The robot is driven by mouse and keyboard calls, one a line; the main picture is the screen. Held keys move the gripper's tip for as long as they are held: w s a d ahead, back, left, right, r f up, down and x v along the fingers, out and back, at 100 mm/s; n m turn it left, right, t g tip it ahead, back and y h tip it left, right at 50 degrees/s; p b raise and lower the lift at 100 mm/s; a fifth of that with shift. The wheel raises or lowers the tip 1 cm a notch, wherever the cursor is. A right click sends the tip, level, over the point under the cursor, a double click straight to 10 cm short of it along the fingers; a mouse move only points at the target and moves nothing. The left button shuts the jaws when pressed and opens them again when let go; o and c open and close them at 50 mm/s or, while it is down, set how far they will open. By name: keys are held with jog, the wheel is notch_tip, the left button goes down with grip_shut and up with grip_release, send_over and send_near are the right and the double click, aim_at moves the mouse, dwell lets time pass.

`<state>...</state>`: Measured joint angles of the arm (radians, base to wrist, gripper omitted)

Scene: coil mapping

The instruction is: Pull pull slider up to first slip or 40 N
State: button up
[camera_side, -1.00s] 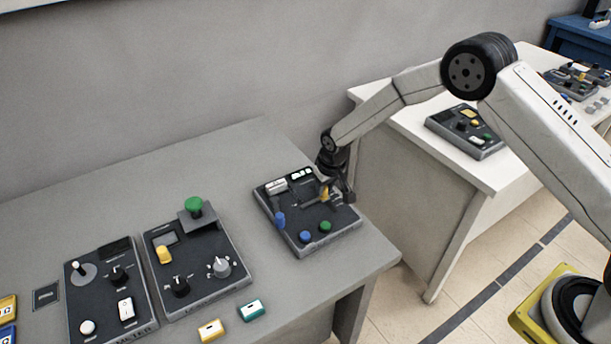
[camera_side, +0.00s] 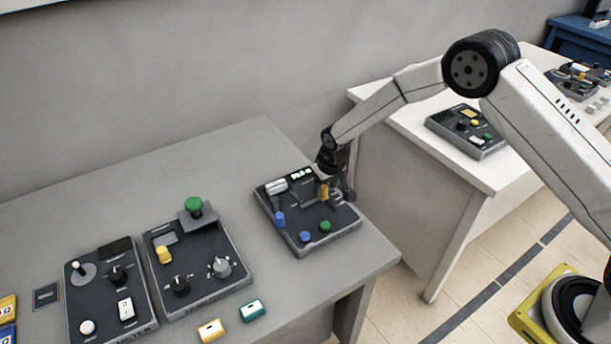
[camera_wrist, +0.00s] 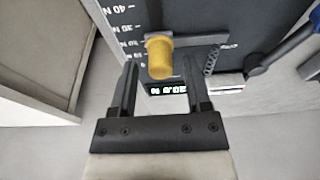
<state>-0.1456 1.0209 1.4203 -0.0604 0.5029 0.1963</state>
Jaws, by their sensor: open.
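The pull slider's yellow knob (camera_wrist: 158,57) stands up from a dark panel (camera_side: 293,237) on the grey table; it also shows in the side view (camera_side: 324,193). In the wrist view, a scale marked up to 40 N runs along the panel beside the knob, and a grey bar extends to its right. My gripper (camera_wrist: 161,72) is open, with one finger on each side of the knob's line and a visible gap to both. In the side view my gripper (camera_side: 341,190) is just right of the knob. A lit display (camera_wrist: 168,89) shows partly between the fingers; its digits are hard to read.
Two more panels stand to the left, one with a green mushroom button (camera_side: 194,206). Bare grey tabletop lies behind them. A white table (camera_side: 470,180) stands at right.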

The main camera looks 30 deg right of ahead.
aim_at(326, 188)
jog(key=shift+r, duration=3.2)
jog(key=shift+s+d+r, duration=0.1)
jog(key=shift+s+r, duration=0.05)
jog(key=shift+r, duration=0.05)
jog(key=s+d+r, duration=0.2)
jog(key=s, duration=0.7)
jog(key=s+d+r, duration=0.3)
jog(key=s, duration=0.6)
jog(key=s+d+r, duration=0.2)
jog(key=s+r, duration=0.1)
jog(key=s, duration=0.6)
jog(key=shift+s+d, duration=0.2)
jog(key=shift+d, duration=0.05)
jog(key=shift+w+r, duration=0.1)
jog(key=shift+w, duration=0.05)
jog(key=shift+c, duration=0.3)
dwell(0.5)
